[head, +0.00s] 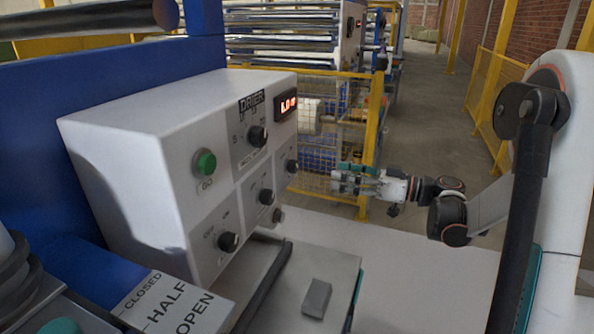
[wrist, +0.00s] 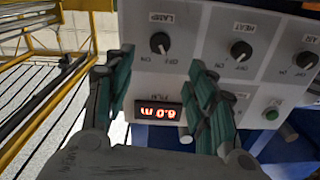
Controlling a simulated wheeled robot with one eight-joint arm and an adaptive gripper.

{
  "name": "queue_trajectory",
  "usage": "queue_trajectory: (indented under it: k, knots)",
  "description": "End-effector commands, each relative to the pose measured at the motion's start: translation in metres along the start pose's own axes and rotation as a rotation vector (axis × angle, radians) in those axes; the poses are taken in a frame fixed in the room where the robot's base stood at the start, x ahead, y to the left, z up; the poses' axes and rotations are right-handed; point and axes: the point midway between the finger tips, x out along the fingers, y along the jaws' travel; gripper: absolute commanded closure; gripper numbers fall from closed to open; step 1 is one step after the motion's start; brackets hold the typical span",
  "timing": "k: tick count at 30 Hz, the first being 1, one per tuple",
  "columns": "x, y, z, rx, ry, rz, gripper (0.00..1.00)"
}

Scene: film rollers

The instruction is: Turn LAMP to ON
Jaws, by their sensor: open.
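The LAMP knob (wrist: 160,43) is a small black dial on the white control panel (wrist: 190,20). It appears upside down in the wrist view, with ON and OFF marks beside it. Its pale pointer line seems to lean toward the OFF side, but it is small. In the head view the knob (head: 291,166) is on the panel's right end, below the red display. My gripper (head: 340,181) is open and empty, to the right of the panel and apart from it. In the wrist view my gripper (wrist: 160,60) has one finger each side of the knob's line of sight.
The HEAT knob (wrist: 240,50) is beside the LAMP knob. A lit red display (head: 286,104), a DRIER knob (head: 257,136) and a green button (head: 205,162) are on the same panel. A grey block (head: 316,298) lies on the surface below. A yellow fence stands behind.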

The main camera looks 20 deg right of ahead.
Motion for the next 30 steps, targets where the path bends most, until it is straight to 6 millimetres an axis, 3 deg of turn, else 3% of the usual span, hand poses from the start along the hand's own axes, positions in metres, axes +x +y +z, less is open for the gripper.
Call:
queue_trajectory:
  k: [9,16,22,30]
  knots:
    - [0.063,-0.001,0.002,0.002,-0.002,-0.003,0.49]
    - [0.102,-0.001,0.002,0.003,-0.002,-0.002,0.49]
    - [0.119,0.0,0.001,0.003,-0.002,-0.001,0.49]
    - [0.122,0.0,0.0,0.003,-0.002,0.001,0.49]
